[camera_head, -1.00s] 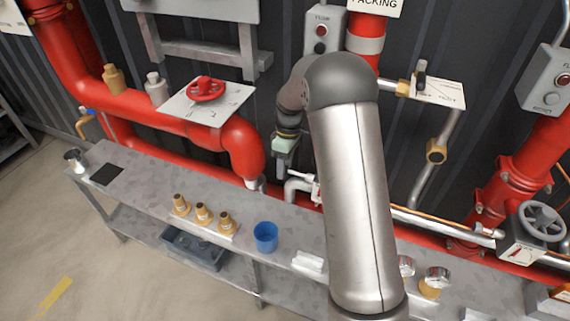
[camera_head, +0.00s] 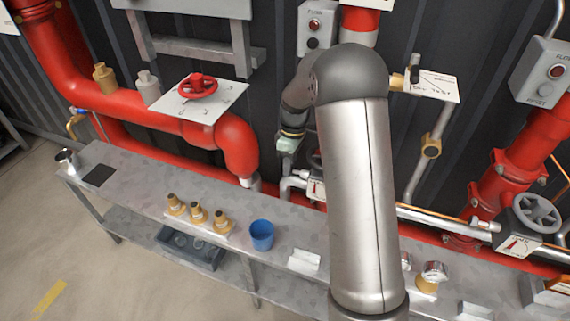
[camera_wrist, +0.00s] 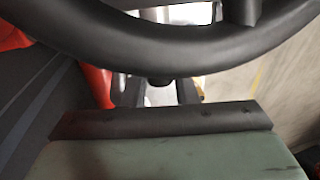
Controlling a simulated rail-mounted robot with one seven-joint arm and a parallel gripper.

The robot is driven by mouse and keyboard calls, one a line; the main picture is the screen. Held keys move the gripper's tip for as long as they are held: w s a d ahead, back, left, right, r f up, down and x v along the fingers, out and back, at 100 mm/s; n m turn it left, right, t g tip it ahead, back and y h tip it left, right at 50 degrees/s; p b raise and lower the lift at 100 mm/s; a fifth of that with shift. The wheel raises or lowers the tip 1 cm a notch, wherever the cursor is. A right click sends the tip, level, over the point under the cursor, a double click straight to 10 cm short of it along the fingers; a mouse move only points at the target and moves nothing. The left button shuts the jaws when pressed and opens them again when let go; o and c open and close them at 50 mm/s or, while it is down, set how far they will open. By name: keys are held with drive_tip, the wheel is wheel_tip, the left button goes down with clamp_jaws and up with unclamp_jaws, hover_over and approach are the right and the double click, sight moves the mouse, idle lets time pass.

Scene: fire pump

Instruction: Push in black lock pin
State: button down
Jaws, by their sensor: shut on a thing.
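My gripper (camera_head: 287,146) shows only in part in the camera_head view, beside my arm and above the bench by a silver pipe elbow. In the camera_wrist view its pale green body fills the bottom, with a dark edge strip. Two dark fingers (camera_wrist: 157,92) lie beyond it, close together around a pale thing (camera_wrist: 160,95) that I cannot identify. A thick dark curved bar crosses the top of that view and hides much. I cannot make out the black lock pin for certain in either view.
The metal bench (camera_head: 140,178) carries brass fittings (camera_head: 197,212), a blue cup (camera_head: 262,235) and a white holder (camera_head: 304,260). Red pipes (camera_head: 232,145) run behind it. A red handwheel (camera_head: 197,86) is on a white plate. A grey wheel valve (camera_head: 537,212) stands at right.

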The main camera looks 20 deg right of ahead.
drive_tip(key=c, duration=1.1)
unclamp_jaws()
drive_tip(key=shift+s+d, duration=0.15)
drive_tip(key=shift+d, duration=0.1)
drive_tip(key=shift+a, duration=0.1)
drive_tip(key=w+r+p, duration=0.1)
drive_tip(key=r+p, duration=0.3)
drive_tip(key=r, duration=0.1)
drive_tip(key=w+d+r+p, duration=0.1)
drive_tip(key=r+p, duration=0.3)
drive_tip(key=r, duration=0.2)
drive_tip(key=d+r+p, duration=0.1)
drive_tip(key=r+p, duration=0.2)
drive_tip(key=r, duration=0.3)
drive_tip(key=shift+w+p, duration=0.4)
